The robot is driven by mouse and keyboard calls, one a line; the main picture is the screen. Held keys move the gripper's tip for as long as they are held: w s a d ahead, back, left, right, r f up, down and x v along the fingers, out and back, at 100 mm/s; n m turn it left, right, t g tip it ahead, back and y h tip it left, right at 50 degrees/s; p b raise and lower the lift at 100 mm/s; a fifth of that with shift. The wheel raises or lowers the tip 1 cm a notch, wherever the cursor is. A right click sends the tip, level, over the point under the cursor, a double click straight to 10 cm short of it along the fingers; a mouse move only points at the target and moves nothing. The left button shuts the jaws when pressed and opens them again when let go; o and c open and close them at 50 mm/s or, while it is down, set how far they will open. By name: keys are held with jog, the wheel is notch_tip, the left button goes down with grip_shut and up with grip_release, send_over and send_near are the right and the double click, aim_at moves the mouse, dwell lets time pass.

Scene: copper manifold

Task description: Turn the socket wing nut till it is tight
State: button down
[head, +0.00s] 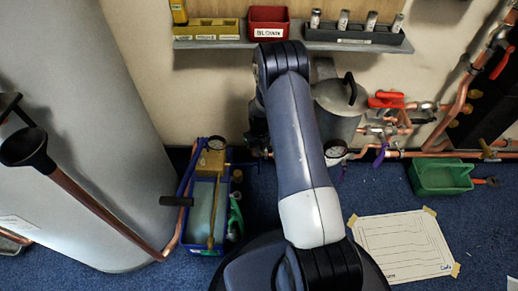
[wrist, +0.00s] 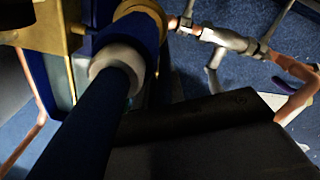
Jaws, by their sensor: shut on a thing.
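In the wrist view a thick dark blue hose (wrist: 85,125) runs up from the bottom left into a pale collar (wrist: 118,62). Beyond the collar is a blue sleeve, which looks like the socket wing nut (wrist: 133,32), with a brass rim behind it. The wings cannot be made out. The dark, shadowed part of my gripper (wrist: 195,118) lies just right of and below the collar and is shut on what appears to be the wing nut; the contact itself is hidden. In the head view my arm covers the gripper and the nut.
A test pump in a blue tray (head: 217,252) stands on the floor at the left. Copper pipes with a red-handled valve (head: 386,99) run along the wall at right. A green box (head: 441,177) and a paper sheet (head: 404,246) lie at right. A shelf (head: 345,36) is above.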

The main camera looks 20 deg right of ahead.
jog(key=shift+w, duration=0.1)
jog(key=c, duration=1.5)
grip_release()
jog(key=shift+r, duration=0.15)
notch_tip(320, 180, up, 11)
jog(key=p, duration=0.3)
jog(key=shift+f+p, duration=0.2)
jog(key=shift+p, duration=0.2)
notch_tip(320, 180, down, 11)
jog(key=b, duration=0.4)
jog(key=shift+a, duration=0.1)
